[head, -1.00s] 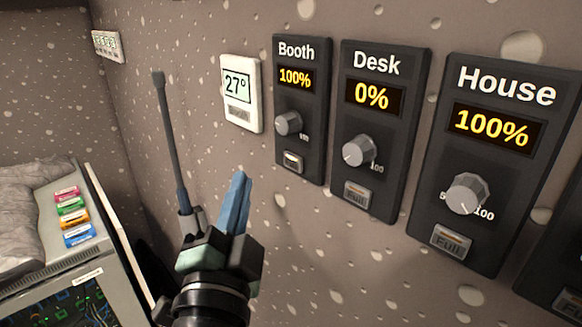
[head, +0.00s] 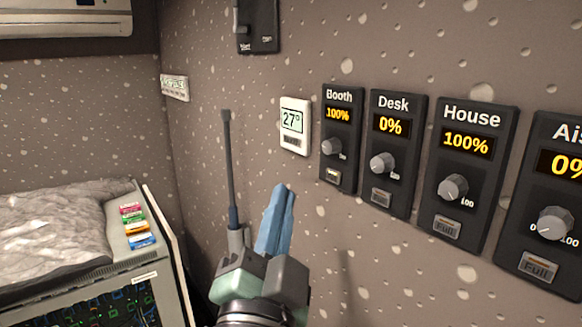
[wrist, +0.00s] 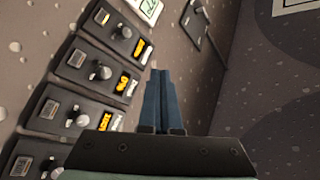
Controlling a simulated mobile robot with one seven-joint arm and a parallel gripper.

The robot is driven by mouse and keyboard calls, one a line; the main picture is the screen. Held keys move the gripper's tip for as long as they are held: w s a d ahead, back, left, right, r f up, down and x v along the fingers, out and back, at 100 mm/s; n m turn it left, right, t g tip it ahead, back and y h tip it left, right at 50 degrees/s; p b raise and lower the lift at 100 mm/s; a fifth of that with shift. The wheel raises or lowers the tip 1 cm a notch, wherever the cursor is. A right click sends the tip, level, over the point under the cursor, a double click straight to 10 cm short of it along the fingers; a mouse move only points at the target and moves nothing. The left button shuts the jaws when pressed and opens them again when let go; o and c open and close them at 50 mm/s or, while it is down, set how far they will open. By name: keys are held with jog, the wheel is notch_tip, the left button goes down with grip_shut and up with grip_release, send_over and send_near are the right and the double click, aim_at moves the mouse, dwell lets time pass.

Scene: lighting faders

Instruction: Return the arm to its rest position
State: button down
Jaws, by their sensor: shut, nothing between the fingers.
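My gripper (head: 278,190) is shut and empty, its blue fingers together and pointing up in the head view. It stands apart from the wall, below the thermostat and left of the fader panels. The wrist view shows the closed fingers (wrist: 163,75) pointing away, with the panels to their left. The Booth panel (head: 340,175) reads 100%, the Desk panel (head: 405,150) 0% and the House panel (head: 478,175) 100%. A fourth panel (head: 565,190), its name cut off at "Ai", reads 0% as far as it shows.
A white thermostat (head: 295,125) reads 27°. A grey cabinet (head: 165,262) with coloured tags (head: 139,228) and a crumpled grey cover (head: 60,225) stands at left. A dark switch plate (head: 258,25) is high on the wall. An air conditioner (head: 65,17) hangs upper left.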

jog(key=s+r+n+t+y, duration=0.1)
jog(key=s+r+n+t, duration=0.1)
jog(key=s+r+n, duration=0.3)
jog(key=s+d+r+n+t+y, duration=0.1)
jog(key=s+r+n, duration=0.4)
jog(key=r, duration=0.8)
jog(key=n+t+y, duration=0.1)
jog(key=t, duration=0.1)
jog(key=shift+s+r+t, duration=0.25)
jog(key=shift+t, duration=0.05)
jog(key=shift+d, duration=0.1)
